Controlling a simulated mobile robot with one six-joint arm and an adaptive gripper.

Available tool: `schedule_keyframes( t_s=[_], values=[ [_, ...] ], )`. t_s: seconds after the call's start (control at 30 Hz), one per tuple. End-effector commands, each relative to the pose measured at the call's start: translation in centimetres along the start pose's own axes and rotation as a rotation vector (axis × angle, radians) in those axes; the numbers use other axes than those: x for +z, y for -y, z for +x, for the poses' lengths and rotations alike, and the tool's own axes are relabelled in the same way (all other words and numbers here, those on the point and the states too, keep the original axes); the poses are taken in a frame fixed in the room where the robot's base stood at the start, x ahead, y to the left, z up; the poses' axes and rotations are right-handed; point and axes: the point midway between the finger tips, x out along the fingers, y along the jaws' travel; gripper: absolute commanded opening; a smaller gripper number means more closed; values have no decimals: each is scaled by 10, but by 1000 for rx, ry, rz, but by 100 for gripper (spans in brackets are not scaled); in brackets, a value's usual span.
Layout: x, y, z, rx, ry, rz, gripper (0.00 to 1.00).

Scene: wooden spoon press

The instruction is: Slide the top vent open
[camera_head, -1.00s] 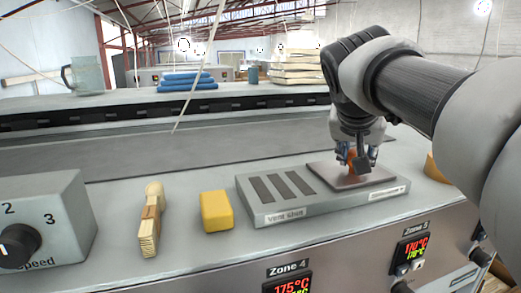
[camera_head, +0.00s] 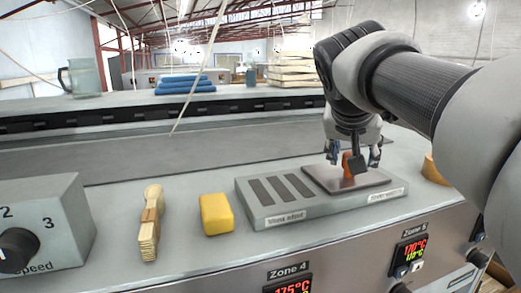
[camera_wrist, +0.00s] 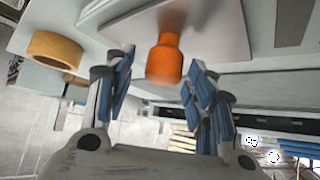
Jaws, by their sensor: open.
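The top vent (camera_head: 248,205) is a grey block with three dark slots showing at its left part. A flat brownish-grey slide plate (camera_head: 366,182) covers its right part. An orange knob (camera_head: 347,165) stands on the plate; it also shows in the wrist view (camera_wrist: 165,60). My gripper (camera_head: 354,159) is over the plate, pointing down. Its fingers are open, one on each side of the knob, with a gap to it on both sides in the wrist view. The vent's left label seems to read "Vent shut"; the right label is too small to read.
A speed dial box (camera_head: 45,215) is farther left. A yellow tape roll (camera_wrist: 57,50) lies beyond the vent's right end. The panel's front edge is close.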

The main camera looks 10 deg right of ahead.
Motion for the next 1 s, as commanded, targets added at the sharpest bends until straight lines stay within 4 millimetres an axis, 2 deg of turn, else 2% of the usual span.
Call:
schedule_keyframes(
  t_s=[0.3,0.5,0.67,1.0],
  values=[
    [0,2,-68,-6,-4,-1,50],
    [0,1,-98,-3,-3,-1,50],
    [0,1,-108,-2,-2,0,50],
    [0,0,-109,-1,-2,0,50]
  ],
)
